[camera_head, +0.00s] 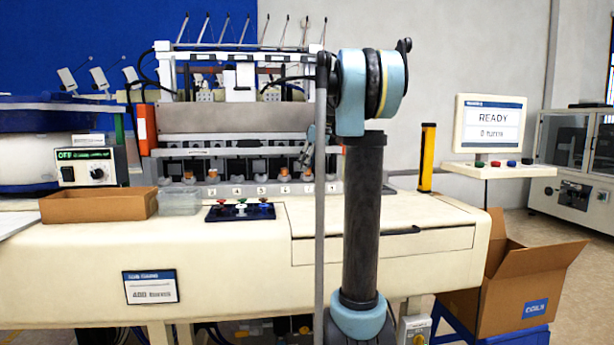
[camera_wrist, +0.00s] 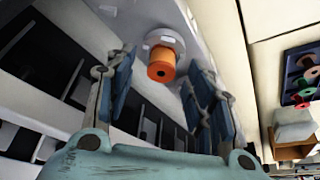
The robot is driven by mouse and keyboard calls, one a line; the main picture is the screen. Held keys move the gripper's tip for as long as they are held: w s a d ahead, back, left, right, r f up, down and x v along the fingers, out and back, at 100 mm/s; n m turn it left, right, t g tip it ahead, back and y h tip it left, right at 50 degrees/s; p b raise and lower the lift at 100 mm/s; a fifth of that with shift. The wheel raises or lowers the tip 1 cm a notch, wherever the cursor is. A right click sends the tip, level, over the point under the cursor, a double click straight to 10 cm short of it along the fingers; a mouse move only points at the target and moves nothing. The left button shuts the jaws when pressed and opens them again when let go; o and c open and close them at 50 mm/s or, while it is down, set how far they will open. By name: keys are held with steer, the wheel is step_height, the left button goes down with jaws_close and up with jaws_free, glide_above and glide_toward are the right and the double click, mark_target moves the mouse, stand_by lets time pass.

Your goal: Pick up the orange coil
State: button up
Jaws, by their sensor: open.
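In the wrist view an orange coil (camera_wrist: 161,68) stands on a pale round seat (camera_wrist: 165,42) on the machine's light rail. My gripper (camera_wrist: 158,82) is open, with one finger on each side of the coil in the picture. I see no contact between the fingers and the coil. In the head view several small orange coils, one of them at the left (camera_head: 188,175), sit along the numbered front rail of the machine.
A dark panel (camera_head: 240,212) with red, green and blue parts lies on the cream bench (camera_head: 380,225). A clear bin (camera_head: 179,202) and a cardboard tray (camera_head: 98,206) stand left of it. A yellow-and-black post (camera_head: 427,157) stands at the right. Dark slots of the machine lie beside the coil.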

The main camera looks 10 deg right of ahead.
steer(key=shift+w+a+f, duration=0.1)
steer(key=shift+a+f, duration=0.05)
steer(key=shift+f, duration=0.25)
steer(key=c, duration=1)
steer(key=shift+o, duration=0.2)
